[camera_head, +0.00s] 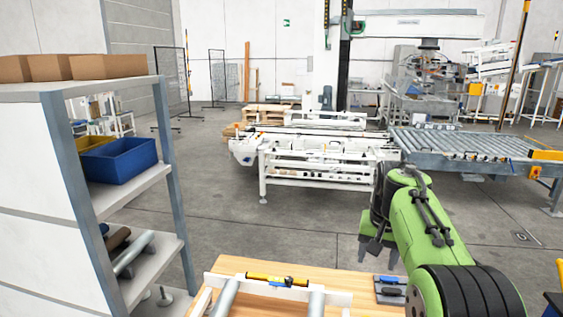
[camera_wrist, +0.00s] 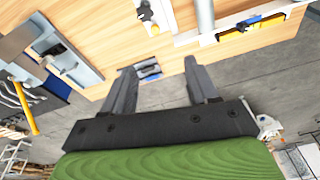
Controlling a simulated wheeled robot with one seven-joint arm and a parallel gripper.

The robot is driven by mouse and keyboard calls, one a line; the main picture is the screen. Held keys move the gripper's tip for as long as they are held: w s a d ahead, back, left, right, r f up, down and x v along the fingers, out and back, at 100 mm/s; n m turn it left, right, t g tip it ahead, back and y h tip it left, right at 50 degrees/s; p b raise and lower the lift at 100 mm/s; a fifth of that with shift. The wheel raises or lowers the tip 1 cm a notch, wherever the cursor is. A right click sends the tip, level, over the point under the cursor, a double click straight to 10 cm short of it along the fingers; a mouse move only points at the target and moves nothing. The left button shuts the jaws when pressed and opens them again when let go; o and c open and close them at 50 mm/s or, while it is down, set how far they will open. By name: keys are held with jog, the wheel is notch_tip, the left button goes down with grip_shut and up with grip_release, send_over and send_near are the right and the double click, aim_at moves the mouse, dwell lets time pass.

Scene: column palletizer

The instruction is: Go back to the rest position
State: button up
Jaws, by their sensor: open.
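My gripper (camera_head: 375,252) hangs at the end of my green arm, beyond the far right part of the wooden table in the head view. In the wrist view my gripper (camera_wrist: 160,75) has its two dark fingers spread apart with nothing held between them. A small blue and grey item (camera_wrist: 147,70) lies on the table near its edge and shows between the fingers in that view, apart from them. My palm hides part of the floor.
The wooden table (camera_head: 232,268) carries a white fixture with grey rollers and a yellow-and-black part (camera_head: 277,280). A shelf rack (camera_head: 78,86) with cartons and a blue bin (camera_head: 120,160) stands left. A conveyor (camera_head: 465,145) stands behind right. Open floor lies between.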

jog(key=s+a+r+n+t+b, duration=0.1)
jog(key=s+a, duration=0.1)
jog(key=s, duration=0.7)
jog(key=s+a+r+n+t, duration=0.1)
jog(key=s+a+r+n, duration=0.15)
jog(key=s, duration=0.65)
jog(key=s+a+f+t, duration=0.1)
jog(key=s+a+f, duration=0.1)
jog(key=s+f, duration=0.6)
jog(key=s+n, duration=0.1)
jog(key=s, duration=0.3)
jog(key=shift+s+t+b, duration=0.2)
jog(key=shift+t+b, duration=0.1)
jog(key=shift+b, duration=0.1)
jog(key=shift+f, duration=0.1)
